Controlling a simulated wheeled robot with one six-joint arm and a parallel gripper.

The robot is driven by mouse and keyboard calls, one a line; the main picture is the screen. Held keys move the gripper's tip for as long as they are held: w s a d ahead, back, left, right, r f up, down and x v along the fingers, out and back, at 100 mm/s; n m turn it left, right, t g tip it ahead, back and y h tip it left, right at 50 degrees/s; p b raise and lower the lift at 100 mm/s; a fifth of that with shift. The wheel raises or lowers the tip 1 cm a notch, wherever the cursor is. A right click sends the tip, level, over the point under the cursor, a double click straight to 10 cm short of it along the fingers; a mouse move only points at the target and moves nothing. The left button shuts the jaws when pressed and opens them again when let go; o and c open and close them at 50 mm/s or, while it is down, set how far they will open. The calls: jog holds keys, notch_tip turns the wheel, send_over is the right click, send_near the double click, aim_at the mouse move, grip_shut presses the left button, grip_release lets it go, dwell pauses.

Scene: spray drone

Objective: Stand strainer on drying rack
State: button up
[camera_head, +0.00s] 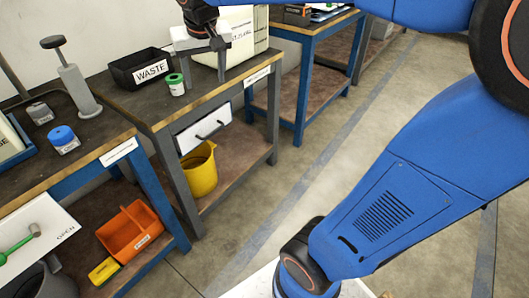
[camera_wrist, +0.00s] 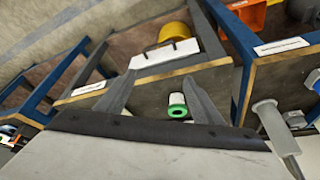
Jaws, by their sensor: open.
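A small white cylinder with a green ring end (camera_head: 176,84), probably the strainer, stands on the grey-legged bench beside the black waste bin. It also shows in the wrist view (camera_wrist: 177,106), between my fingers in the picture. My gripper (camera_head: 204,79) is open above this bench, its fingers pointing down, with the cylinder near the left finger. In the wrist view my gripper's (camera_wrist: 158,78) two fingers are spread apart, with nothing seen held. I cannot make out a drying rack in either view.
The black WASTE bin (camera_head: 140,69) stands left of the cylinder. A white container (camera_head: 246,38) stands behind my gripper. The left bench holds a grey pump (camera_head: 78,88) and a blue-lidded jar (camera_head: 63,139). A yellow bucket (camera_head: 199,170) and orange caddy (camera_head: 130,229) sit on lower shelves.

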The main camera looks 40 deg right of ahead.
jog(key=s+d+f+n, duration=0.1)
jog(key=s+f, duration=0.5)
jog(key=s, duration=0.6)
jog(key=s+d+f+n, duration=0.1)
jog(key=s+d+f, duration=0.1)
jog(key=s+f, duration=0.4)
jog(key=s, duration=0.5)
jog(key=shift+s+d+f+y, duration=0.15)
jog(key=shift+s+f+y, duration=0.1)
jog(key=shift+s+y, duration=0.15)
